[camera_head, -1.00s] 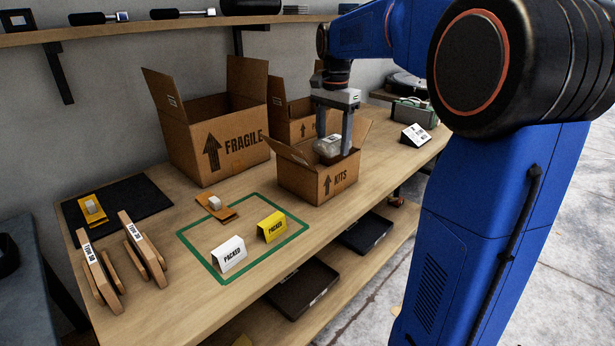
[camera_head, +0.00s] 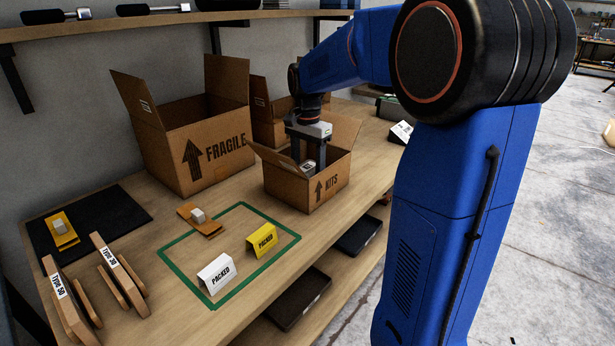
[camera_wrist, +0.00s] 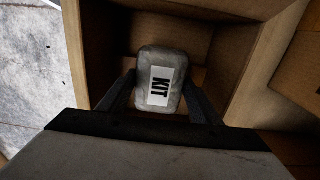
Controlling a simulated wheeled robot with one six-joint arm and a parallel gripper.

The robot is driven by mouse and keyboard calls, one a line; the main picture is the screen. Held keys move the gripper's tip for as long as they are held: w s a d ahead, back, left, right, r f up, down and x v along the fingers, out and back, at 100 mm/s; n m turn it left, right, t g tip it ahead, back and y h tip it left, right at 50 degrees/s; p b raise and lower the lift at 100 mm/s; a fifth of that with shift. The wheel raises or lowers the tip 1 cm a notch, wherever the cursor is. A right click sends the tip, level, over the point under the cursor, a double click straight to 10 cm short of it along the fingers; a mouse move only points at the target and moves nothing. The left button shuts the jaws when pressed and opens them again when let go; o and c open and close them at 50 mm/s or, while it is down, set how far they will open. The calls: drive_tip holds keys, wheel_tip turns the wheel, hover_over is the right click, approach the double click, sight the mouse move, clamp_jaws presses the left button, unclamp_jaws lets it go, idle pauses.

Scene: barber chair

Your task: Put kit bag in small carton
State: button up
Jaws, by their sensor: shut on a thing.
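The small carton (camera_head: 283,184), marked KITS, stands open on the bench with its flaps up. My gripper (camera_head: 308,164) reaches down inside it from above, its fingers partly hidden by the carton's walls. The kit bag (camera_wrist: 161,80) is grey with a white KIT label and sits between my fingers (camera_wrist: 160,100) in the wrist view. My gripper is shut on it, and the carton's walls (camera_wrist: 105,45) surround it there. In the head view only a little of the bag shows. Whether it touches the carton floor I cannot tell.
A large FRAGILE carton (camera_head: 205,152) and another open carton (camera_head: 268,125) stand behind. A green outlined square (camera_head: 190,286) holds white (camera_head: 217,274) and yellow (camera_head: 262,239) PACKED signs. Black trays (camera_head: 300,297) sit on the lower shelf.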

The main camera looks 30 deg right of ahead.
sight(308, 167)
drive_tip(key=shift+f, duration=1.4)
drive_tip(key=shift+f, duration=0.15)
drive_tip(key=o, duration=1.2)
wheel_tip(308, 167, up, 12)
drive_tip(key=shift+r, duration=0.15)
